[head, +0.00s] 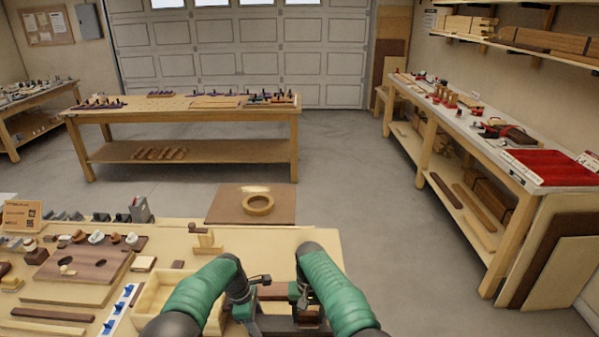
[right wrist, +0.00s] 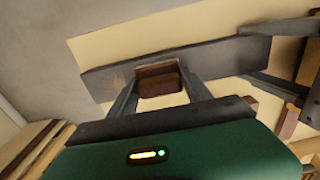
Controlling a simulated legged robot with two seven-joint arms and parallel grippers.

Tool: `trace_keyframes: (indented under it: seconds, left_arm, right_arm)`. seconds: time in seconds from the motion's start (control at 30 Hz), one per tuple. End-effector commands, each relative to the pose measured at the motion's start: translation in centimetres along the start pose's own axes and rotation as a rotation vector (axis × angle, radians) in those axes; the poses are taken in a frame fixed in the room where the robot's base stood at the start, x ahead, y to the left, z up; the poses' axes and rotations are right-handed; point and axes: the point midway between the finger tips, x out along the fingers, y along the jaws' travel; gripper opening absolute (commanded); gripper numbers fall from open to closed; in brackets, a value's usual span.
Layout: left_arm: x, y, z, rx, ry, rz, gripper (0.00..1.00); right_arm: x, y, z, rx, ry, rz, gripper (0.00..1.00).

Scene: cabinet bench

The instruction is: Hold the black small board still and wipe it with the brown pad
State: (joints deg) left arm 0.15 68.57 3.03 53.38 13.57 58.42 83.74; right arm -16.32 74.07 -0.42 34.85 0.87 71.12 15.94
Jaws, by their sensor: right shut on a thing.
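The black small board (right wrist: 220,60) lies flat as a long dark strip across the right wrist view. The brown pad (right wrist: 158,82) is a small block resting at the board, left of its middle. My right gripper (right wrist: 160,88) is shut on the brown pad, one finger on each side; it also shows in the head view (head: 298,296). My left gripper (right wrist: 250,53) has its fingers along both long edges of the board's right end, closed about it. In the head view my left gripper (head: 250,300) is partly hidden by my arms.
A pale wooden box (head: 165,290) stands left of my left arm. A walnut board (head: 85,265) and several small parts cover the bench's left side. The bench right of my right arm ends at open floor.

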Motion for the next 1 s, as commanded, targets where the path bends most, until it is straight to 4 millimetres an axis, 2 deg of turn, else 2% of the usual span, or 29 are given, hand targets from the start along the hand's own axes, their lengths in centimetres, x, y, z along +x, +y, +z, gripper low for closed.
trace_keyframes:
  seconds: [0.1, 0.37, 0.7, 1.0]
  left_arm:
    - [0.0, 0.0, 0.0, -0.001, 0.000, 0.000, 0.19]
    - [0.0, 0.0, 0.0, 0.000, 0.000, 0.000, 0.19]
    - [0.0, 0.0, -0.1, 0.000, 0.001, 0.000, 0.19]
    - [0.0, 0.0, -0.1, -0.001, 0.001, 0.001, 0.19]
  right_arm:
    - [0.1, 1.0, 0.0, 0.001, 0.000, 0.000, 0.06]
    - [0.2, 1.9, 0.1, 0.001, -0.001, 0.001, 0.06]
    - [0.1, 4.5, 0.1, 0.001, -0.001, 0.001, 0.06]
    - [0.2, 5.8, 0.1, 0.002, -0.002, 0.001, 0.06]
